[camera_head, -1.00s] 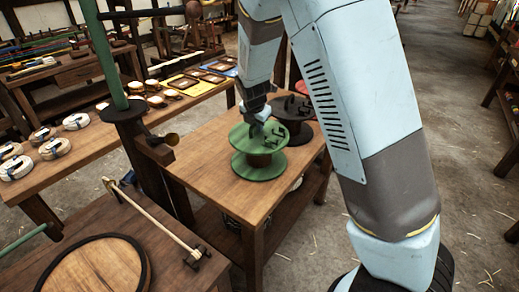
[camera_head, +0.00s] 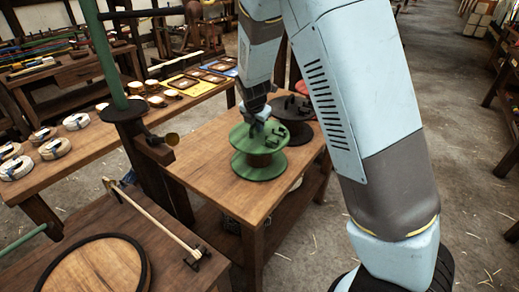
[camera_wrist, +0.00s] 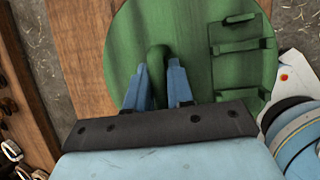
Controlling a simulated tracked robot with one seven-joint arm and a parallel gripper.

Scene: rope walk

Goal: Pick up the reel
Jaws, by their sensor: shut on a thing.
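In the wrist view the green flange (camera_wrist: 190,50) fills the upper middle. The two blue fingers of my gripper (camera_wrist: 158,88) are shut on a green upright part of the reel. I cannot tell whether the reel's base touches the table.
A dark reel (camera_head: 294,118) stands just behind the green one. A dark post (camera_head: 139,165) and a long bench with several rope coils (camera_head: 54,148) are to the left. The table's front left is clear.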

